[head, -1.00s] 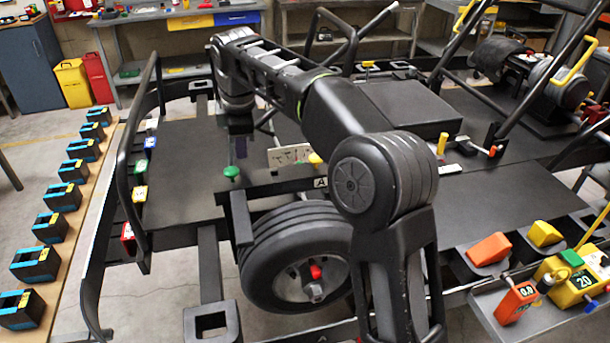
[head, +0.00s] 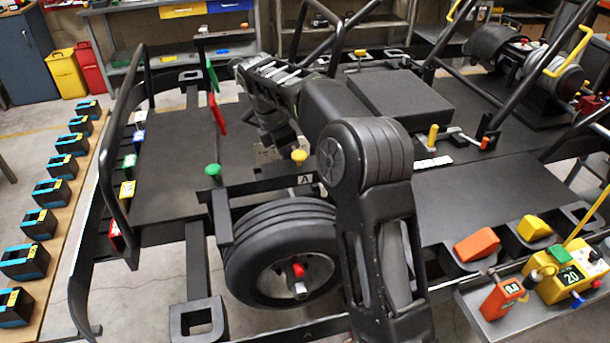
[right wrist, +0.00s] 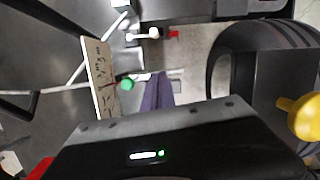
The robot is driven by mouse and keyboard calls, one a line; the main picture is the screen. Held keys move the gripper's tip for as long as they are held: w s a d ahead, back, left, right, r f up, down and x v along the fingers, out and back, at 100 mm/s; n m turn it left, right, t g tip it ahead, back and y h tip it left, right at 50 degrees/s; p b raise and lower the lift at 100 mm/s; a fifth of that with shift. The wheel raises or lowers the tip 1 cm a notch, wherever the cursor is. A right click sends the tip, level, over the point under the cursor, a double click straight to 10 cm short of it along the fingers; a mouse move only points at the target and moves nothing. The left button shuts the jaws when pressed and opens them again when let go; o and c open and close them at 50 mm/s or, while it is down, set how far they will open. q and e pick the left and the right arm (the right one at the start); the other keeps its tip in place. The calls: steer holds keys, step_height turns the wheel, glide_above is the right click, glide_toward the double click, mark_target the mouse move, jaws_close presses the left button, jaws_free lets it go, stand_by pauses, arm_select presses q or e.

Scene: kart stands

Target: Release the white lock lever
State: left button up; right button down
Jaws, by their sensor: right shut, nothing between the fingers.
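In the right wrist view a small white lever-like part (right wrist: 141,35) with a rounded end lies near the top, beside a red piece (right wrist: 174,34); I cannot tell whether it is the lock lever. In the head view I cannot pick out that lever for sure; my arm covers part of the area. My right gripper (right wrist: 158,92) is shut and empty, pointing down near the kart deck, apart from the white part. A green knob (right wrist: 128,84) shows just left of its fingers. My left gripper is not in view.
A yellow knob (head: 299,157) and a green knob (head: 213,170) stand up near the wheel (head: 283,255). A pale marked plate (right wrist: 100,78) stands left of the fingers. Dark tubes of the kart frame (head: 112,160) rise at the left. The left deck (head: 175,165) is mostly bare.

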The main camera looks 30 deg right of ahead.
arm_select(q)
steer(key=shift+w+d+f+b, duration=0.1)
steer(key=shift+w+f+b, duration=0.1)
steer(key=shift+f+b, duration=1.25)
arm_select(e)
steer(key=s+d+f, duration=0.1)
steer(key=d+f, duration=0.5)
steer(key=f, duration=0.3)
steer(key=shift+f, duration=0.2)
steer(key=shift+s+d, duration=0.1)
